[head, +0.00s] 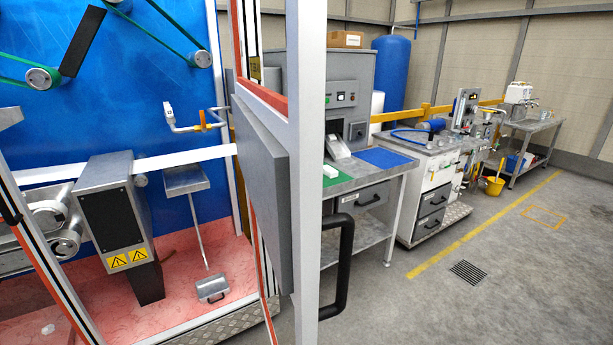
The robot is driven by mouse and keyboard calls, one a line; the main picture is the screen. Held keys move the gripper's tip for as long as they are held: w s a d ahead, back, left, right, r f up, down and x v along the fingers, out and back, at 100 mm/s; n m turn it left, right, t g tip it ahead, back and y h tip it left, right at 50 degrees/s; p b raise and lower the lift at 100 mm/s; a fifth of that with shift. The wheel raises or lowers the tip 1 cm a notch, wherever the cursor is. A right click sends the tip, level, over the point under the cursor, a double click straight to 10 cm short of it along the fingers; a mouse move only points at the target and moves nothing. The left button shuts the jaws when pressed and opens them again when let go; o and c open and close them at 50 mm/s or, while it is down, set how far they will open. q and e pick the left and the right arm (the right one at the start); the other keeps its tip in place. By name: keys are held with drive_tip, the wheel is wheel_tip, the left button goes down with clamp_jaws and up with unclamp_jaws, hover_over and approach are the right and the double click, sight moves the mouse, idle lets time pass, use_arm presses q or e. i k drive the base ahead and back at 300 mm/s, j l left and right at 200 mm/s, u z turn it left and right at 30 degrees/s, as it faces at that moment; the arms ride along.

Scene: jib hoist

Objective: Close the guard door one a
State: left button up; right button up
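A guard door (308,150) with a pale metal frame stands in the middle of the head view, seen nearly edge-on. It stands open, and the machine's interior shows to its left. A black bar handle (344,270) is on the lower part of the door's frame. The machine opening has a pale post with an orange-red strip (262,92) behind the door. Neither of my grippers is in view, and nothing touches the handle.
Inside the machine are a grey housing with warning labels (118,215), green belts (82,40) and a red floor (190,270). A workbench (370,178) stands behind the door to the right. The grey floor (440,300) at the front right is clear, with a drain grate (468,272).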

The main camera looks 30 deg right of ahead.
sight(278, 139)
drive_tip(key=i+l, duration=0.1)
drive_tip(key=l, duration=0.35)
drive_tip(key=i+l, duration=0.1)
drive_tip(key=l, duration=0.85)
drive_tip(key=l+u, duration=0.15)
drive_tip(key=l, duration=0.35)
drive_tip(key=k+l+u, duration=0.15)
drive_tip(key=l, duration=0.3)
drive_tip(key=l+u, duration=0.2)
drive_tip(key=l, duration=0.25)
drive_tip(key=k+l+u, duration=0.15)
drive_tip(key=l, duration=0.3)
drive_tip(key=k+l+u, duration=0.15)
drive_tip(key=l, duration=0.3)
